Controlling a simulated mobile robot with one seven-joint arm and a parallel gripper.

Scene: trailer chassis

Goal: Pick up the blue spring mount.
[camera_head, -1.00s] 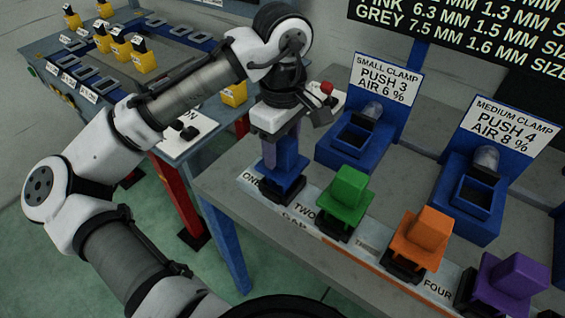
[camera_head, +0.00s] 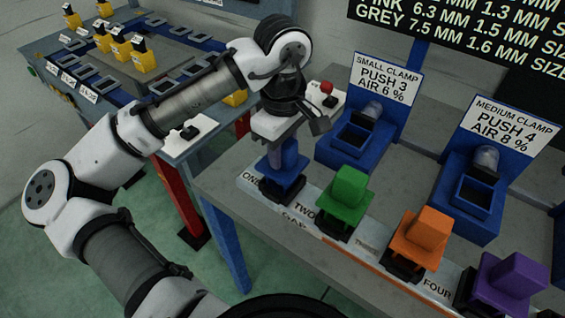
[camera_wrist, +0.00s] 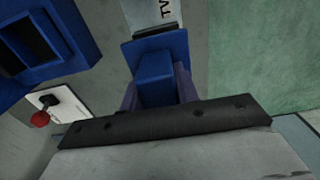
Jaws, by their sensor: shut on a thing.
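The blue spring mount (camera_head: 283,181) is at the spot marked ONE on the bench's near edge, over a black base. My gripper (camera_head: 285,163) points down from above and is shut on its upper block. The wrist view shows the mount's blue block (camera_wrist: 157,72) between my two purplish fingers, with its wider square flange beyond. The fingers hide part of the block's sides. I cannot tell for certain whether the mount is clear of its black base.
To the right along the bench edge stand a green mount (camera_head: 347,195), an orange mount (camera_head: 424,236) and a purple mount (camera_head: 512,280). Behind are a small clamp (camera_head: 357,135), a medium clamp (camera_head: 478,190) and a red button (camera_head: 327,88). Yellow pieces (camera_head: 142,60) stand on the far-left table.

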